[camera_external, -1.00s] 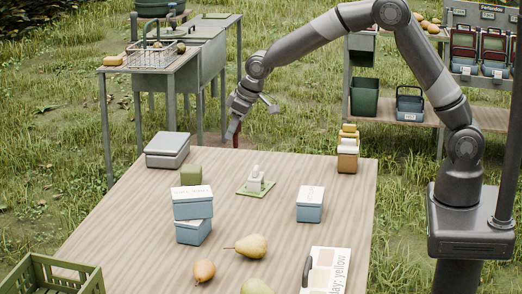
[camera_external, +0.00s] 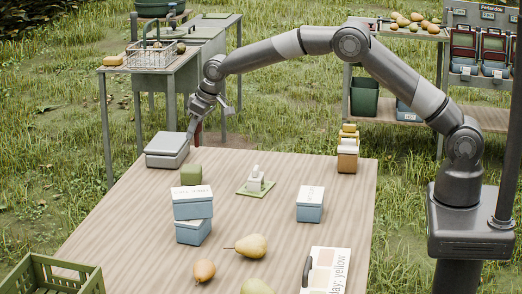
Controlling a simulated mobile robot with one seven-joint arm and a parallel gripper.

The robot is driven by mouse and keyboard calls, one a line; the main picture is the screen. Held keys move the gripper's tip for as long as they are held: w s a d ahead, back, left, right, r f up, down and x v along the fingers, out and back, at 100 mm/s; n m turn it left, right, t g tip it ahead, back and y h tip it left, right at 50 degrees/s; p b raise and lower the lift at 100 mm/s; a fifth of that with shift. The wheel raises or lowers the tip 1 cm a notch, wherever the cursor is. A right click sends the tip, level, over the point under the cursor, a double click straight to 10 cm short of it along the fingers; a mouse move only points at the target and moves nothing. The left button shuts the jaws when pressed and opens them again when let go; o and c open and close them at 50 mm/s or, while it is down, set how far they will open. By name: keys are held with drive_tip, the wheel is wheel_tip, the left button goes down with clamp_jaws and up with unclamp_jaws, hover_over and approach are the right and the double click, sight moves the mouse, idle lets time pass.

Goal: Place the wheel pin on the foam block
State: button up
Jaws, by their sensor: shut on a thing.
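My gripper (camera_external: 194,124) is at the back left of the wooden table, just behind and right of the grey lidded box. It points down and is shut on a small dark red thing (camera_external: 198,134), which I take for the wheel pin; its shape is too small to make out. A green block (camera_external: 190,175), likely the foam block, sits on the table in front of the grey box, below and apart from my gripper. Nothing shows on its top.
The grey box (camera_external: 167,151) stands close to my gripper. Stacked blue boxes (camera_external: 193,211) stand in front of the green block. A white object (camera_external: 255,181) sits on a green mat (camera_external: 243,192) to its right. Pears (camera_external: 250,246) lie nearer. The table's back middle is clear.

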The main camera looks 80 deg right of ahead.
drive_tip(key=shift+w+a+f, duration=0.25)
drive_tip(key=shift+a+f, duration=0.15)
drive_tip(key=shift+f, duration=0.55)
drive_tip(key=shift+w+a+f, duration=0.25)
drive_tip(key=shift+a+f, duration=0.1)
drive_tip(key=shift+f, duration=0.55)
drive_tip(key=shift+w+a+f, duration=0.25)
drive_tip(key=shift+a+f, duration=0.15)
drive_tip(key=shift+f, duration=0.55)
drive_tip(key=shift+f, duration=0.1)
drive_tip(key=o, duration=1)
